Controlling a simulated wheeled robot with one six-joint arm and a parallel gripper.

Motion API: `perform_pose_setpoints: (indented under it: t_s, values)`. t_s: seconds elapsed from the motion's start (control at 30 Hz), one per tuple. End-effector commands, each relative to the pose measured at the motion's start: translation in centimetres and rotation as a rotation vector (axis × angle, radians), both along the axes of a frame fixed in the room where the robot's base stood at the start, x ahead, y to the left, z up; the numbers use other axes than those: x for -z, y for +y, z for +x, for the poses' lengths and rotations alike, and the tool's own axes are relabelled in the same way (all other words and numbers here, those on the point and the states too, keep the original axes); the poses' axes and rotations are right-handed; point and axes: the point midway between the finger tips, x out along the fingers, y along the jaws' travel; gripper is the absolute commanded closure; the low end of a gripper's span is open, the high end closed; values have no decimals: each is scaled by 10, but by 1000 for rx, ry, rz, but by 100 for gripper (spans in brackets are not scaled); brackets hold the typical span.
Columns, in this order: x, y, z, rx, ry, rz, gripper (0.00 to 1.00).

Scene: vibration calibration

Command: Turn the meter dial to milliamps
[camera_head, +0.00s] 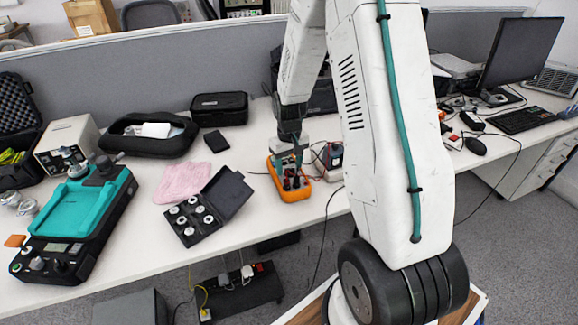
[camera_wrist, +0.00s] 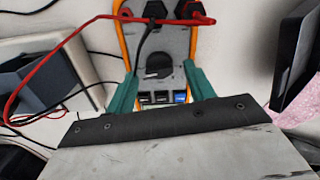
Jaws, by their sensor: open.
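The orange meter (camera_head: 289,185) lies on the white desk, directly under my gripper. In the wrist view its grey face shows, with the round dark dial (camera_wrist: 158,68) near the middle and an orange rim (camera_wrist: 122,40). A row of small buttons, one of them blue, lies below the dial. Red and black plugs stand at the meter's top end. My gripper (camera_wrist: 157,82) is open, with its teal fingers apart on either side of the dial. I cannot read the dial's setting, and part of the meter is hidden by the gripper body. The gripper (camera_head: 287,160) also shows in the head view.
A red lead (camera_wrist: 45,65) loops left of the meter. An open black case with round weights (camera_head: 190,220) stands to its left, near a pink cloth (camera_head: 183,182). A grey-and-red device (camera_head: 331,157) stands close on its right. A grey partition (camera_head: 180,65) runs behind the desk.

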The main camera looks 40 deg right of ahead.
Motion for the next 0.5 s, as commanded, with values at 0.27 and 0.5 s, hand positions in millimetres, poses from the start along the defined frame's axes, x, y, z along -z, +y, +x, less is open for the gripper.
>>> perform_pose_setpoints:
  t_s: [0.27,0.5]
  values:
    - [-49,0,1,0,-4,-2,46]
    - [-69,0,0,0,-2,0,46]
